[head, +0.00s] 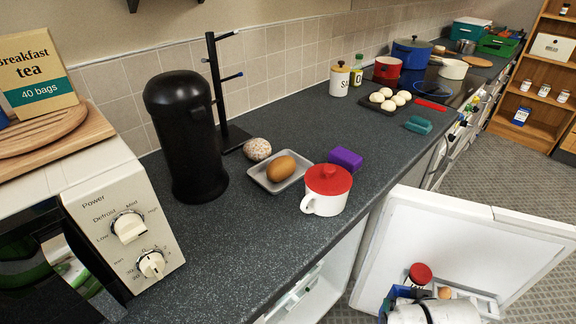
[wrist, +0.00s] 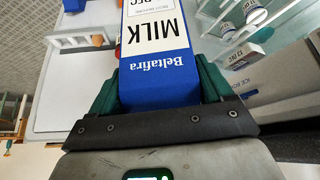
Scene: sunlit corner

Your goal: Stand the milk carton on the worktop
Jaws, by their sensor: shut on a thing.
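The milk carton (wrist: 158,50) is blue and white, with "MILK" and "Beltafira" upside down in the wrist view. My gripper (wrist: 157,88) is shut on it, with a green finger on each side. In the head view a blue part of the carton (head: 399,292) shows low at the bottom right, beside the open fridge door and below worktop level. Most of the carton is hidden there by my arm. The dark speckled worktop (head: 255,220) runs from the microwave away to the back right.
The open white fridge door (head: 450,235) stands in front of the counter, with an egg and a red-lidded item on its shelf. On the worktop are a black canister (head: 185,135), a tray (head: 262,178) with an egg-shaped item, a red-lidded white pot (head: 327,190) and a purple block (head: 345,158). The front-left worktop is clear.

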